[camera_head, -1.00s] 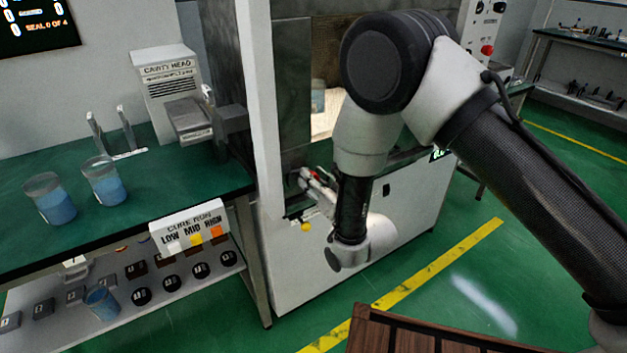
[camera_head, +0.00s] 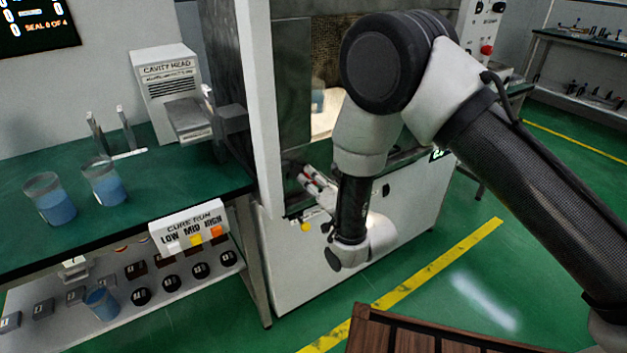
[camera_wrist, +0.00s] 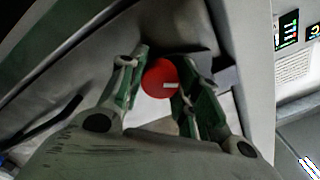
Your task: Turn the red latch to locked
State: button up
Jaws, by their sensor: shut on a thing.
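The red latch (camera_wrist: 159,78) shows in the wrist view as a round red knob with a short white mark. It sits between the two green-sided fingers of my gripper (camera_wrist: 158,85), which is shut on it. In the head view my gripper (camera_head: 318,183) is at the left part of the machine front, with a bit of red at its fingers. My arm hides part of the machine there, and the latch's exact angle is hard to tell.
A yellow knob (camera_head: 305,227) is just below my gripper. The green bench (camera_head: 140,207) at left holds two blue-filled beakers and a white CAVITY HEAD box (camera_head: 165,75). The CURE RUN panel (camera_head: 190,228) is at the bench's front edge. A brown wooden surface (camera_head: 400,335) is at the bottom.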

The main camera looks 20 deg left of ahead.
jog(key=o, duration=1)
jog(key=shift+o, duration=0.2)
jog(key=shift+d, duration=0.1)
jog(key=v, duration=0.7)
jog(key=shift+s+d, duration=0.1)
jog(key=shift+s, duration=0.05)
